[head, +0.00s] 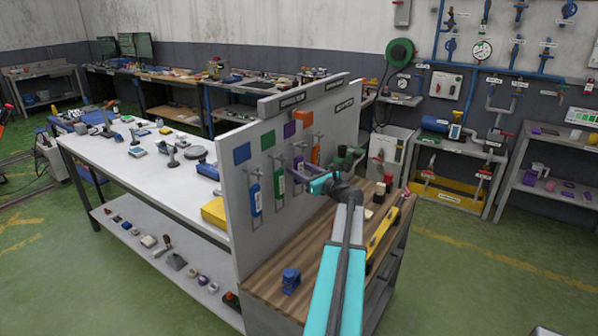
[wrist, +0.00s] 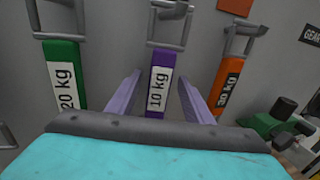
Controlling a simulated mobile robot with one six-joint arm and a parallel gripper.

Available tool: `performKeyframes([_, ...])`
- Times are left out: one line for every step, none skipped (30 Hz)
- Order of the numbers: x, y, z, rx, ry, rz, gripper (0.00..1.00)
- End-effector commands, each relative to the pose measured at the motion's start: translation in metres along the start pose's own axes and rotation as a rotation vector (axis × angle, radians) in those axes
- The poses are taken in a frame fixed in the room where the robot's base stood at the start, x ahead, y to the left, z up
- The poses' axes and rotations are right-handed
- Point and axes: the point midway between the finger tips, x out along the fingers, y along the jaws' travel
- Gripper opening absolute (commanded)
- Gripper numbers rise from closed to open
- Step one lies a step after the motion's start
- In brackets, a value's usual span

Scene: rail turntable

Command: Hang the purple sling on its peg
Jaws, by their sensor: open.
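The purple sling (wrist: 161,72), labelled 10 kg, hangs straight down against the grey board in the wrist view. Its top is at a grey metal peg bracket (wrist: 168,30), and it appears to hang from it. My gripper (wrist: 159,80) is open, with one pale purple finger on each side of the sling. I cannot tell whether either finger touches it. The sling's lower end is hidden behind my gripper. In the head view my gripper (head: 289,171) is at the board, below the purple square (head: 289,130), and partly covers the sling.
A green 20 kg sling (wrist: 62,72) hangs to the left and an orange 30 kg sling (wrist: 229,82) to the right. A blue sling (head: 255,198) hangs further left. Below the board, the wooden bench top (head: 262,275) holds a blue part (head: 291,280) and a yellow level (head: 381,236).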

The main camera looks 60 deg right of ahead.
Motion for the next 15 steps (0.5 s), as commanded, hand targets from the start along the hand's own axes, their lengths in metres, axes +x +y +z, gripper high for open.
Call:
performKeyframes([-0.002, 0.0, 0.0, 0.0, 0.0, 0.0, 0.47])
performKeyframes([-0.003, 0.0, -0.001, 0.0, 0.0, -0.001, 0.47])
performKeyframes([-0.006, 0.0, -0.001, 0.0, 0.0, -0.001, 0.47])
performKeyframes([-0.008, 0.0, -0.001, 0.0, 0.0, -0.001, 0.47])
performKeyframes([-0.01, 0.0, -0.001, 0.0, 0.0, -0.002, 0.47])
performKeyframes([-0.014, 0.0, -0.001, 0.0, 0.0, -0.002, 0.47])
performKeyframes([-0.017, 0.0, -0.001, -0.001, -0.001, -0.003, 0.47])
performKeyframes([-0.02, 0.0, -0.001, -0.001, -0.001, -0.003, 0.47])
performKeyframes([-0.025, 0.001, -0.001, -0.001, -0.001, -0.002, 0.47])
performKeyframes([-0.029, 0.001, -0.002, -0.001, -0.001, -0.002, 0.47])
performKeyframes([-0.033, 0.001, -0.002, -0.001, -0.001, -0.002, 0.47])
performKeyframes([-0.04, 0.001, -0.002, -0.002, -0.002, -0.003, 0.47])
performKeyframes([-0.044, 0.0, -0.002, -0.001, -0.002, -0.003, 0.47])
performKeyframes([-0.049, 0.001, -0.002, -0.001, -0.002, -0.003, 0.47])
performKeyframes([-0.055, 0.001, -0.002, -0.001, -0.002, -0.002, 0.47])
